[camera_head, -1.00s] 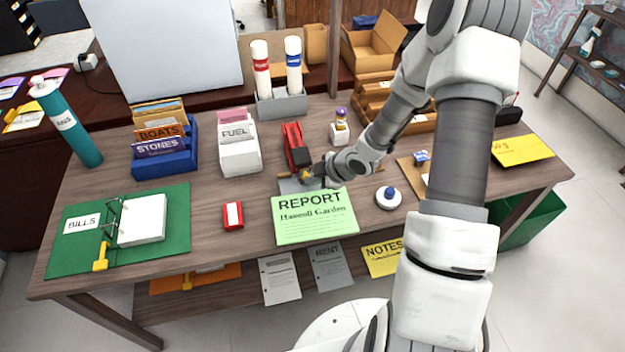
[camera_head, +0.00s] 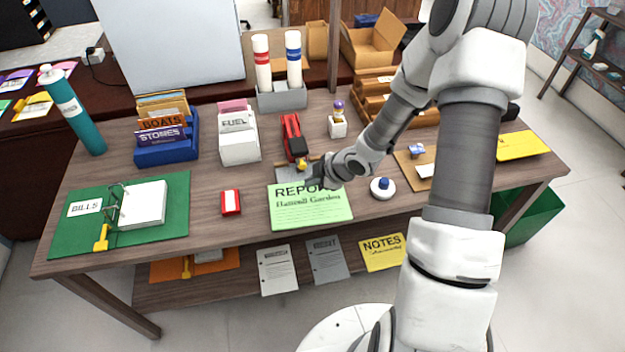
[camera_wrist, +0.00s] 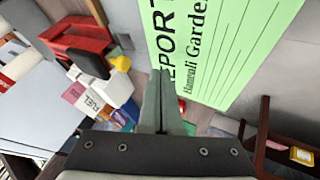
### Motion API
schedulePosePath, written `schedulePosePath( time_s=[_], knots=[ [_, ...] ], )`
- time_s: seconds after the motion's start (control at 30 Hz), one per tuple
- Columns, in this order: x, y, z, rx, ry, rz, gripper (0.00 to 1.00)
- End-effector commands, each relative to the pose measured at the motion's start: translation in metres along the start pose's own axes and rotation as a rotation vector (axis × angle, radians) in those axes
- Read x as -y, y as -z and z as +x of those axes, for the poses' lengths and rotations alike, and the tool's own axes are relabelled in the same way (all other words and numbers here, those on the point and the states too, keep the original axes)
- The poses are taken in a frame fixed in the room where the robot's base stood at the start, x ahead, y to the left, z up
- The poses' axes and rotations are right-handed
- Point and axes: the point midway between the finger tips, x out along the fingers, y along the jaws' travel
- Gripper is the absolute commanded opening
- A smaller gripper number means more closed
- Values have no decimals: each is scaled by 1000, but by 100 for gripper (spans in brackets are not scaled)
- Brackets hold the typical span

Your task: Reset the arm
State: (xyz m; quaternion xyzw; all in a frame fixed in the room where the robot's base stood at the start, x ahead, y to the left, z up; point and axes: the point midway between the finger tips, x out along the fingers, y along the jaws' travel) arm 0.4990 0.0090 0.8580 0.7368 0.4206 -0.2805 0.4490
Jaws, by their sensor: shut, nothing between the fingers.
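My gripper (camera_head: 314,184) is above the green REPORT sheet (camera_head: 310,209) on the desk in the head view, over the sheet's upper edge. It covers part of the word REPORT. In the wrist view its fingers (camera_wrist: 163,85) are together with nothing between them, and the green sheet (camera_wrist: 225,45) lies beyond them. My arm comes in from the right of the head view and hides part of the desk.
A red stapler-like tool (camera_head: 293,138) stands just behind the sheet. A white round stamp (camera_head: 382,188) is to the right, a small red box (camera_head: 230,202) to the left. A green binder (camera_head: 120,215) lies at the left. Some desk surface (camera_head: 250,180) is bare.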

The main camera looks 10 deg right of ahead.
Motion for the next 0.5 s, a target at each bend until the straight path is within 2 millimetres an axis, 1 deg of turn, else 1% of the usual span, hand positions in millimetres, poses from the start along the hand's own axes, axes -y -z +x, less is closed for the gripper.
schedulePosePath(
  time_s=[0.03, 0.2, 0.33, 0.5],
  knots=[
    [-5, 0, -22, 5, -7, 1, 0],
    [-4, 0, -61, 5, -5, 1, 0],
    [-3, 0, -81, 4, -5, 1, 0],
    [-1, -1, -93, 4, -3, 1, 0]
  ],
)
